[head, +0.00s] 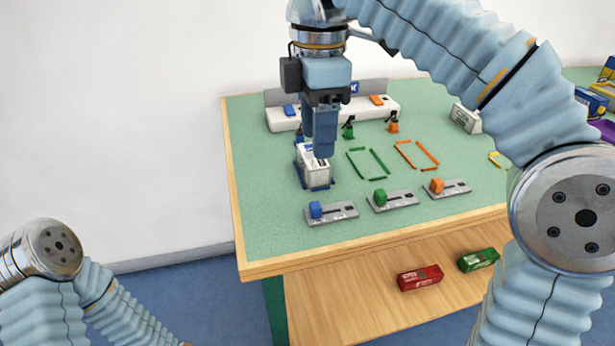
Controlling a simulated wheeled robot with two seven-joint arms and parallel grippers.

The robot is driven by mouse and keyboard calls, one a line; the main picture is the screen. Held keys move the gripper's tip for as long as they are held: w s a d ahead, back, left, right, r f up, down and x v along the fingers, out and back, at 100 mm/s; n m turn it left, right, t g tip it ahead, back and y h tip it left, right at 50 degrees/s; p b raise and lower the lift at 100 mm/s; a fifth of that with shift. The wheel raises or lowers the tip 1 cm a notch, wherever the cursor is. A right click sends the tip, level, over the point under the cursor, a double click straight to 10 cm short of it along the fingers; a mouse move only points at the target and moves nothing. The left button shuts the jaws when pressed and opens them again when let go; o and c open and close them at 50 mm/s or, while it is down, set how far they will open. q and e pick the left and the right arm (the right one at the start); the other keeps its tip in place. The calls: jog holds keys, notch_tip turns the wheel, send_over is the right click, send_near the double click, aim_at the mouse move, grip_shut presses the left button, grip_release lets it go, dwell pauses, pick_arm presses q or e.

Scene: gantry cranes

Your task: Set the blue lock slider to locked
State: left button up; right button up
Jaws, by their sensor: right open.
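The blue lock slider (316,209) is a small blue knob on a grey plate (345,210) near the table's front left. The knob stands at the left end of the plate's slot. My right gripper (323,152) points down, open, over or in front of a white box (314,174) framed by blue strips. It is behind the blue slider in the picture and apart from it. The fingers hide part of the box, and I cannot tell whether they touch it. My left arm shows at the lower left, but its gripper is out of view.
Similar plates with a green knob (380,196) and an orange knob (437,185) stand to the right. Green strips (367,163) and orange strips (416,155) outline empty spots. A red box (419,278) and a green box (478,260) lie on the lower shelf.

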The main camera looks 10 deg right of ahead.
aim_at(316, 205)
notch_tip(316, 205, down, 14)
jog(key=b, duration=0.4)
jog(key=shift+w+r, duration=0.1)
jog(key=shift+c, duration=0.2)
grip_shut()
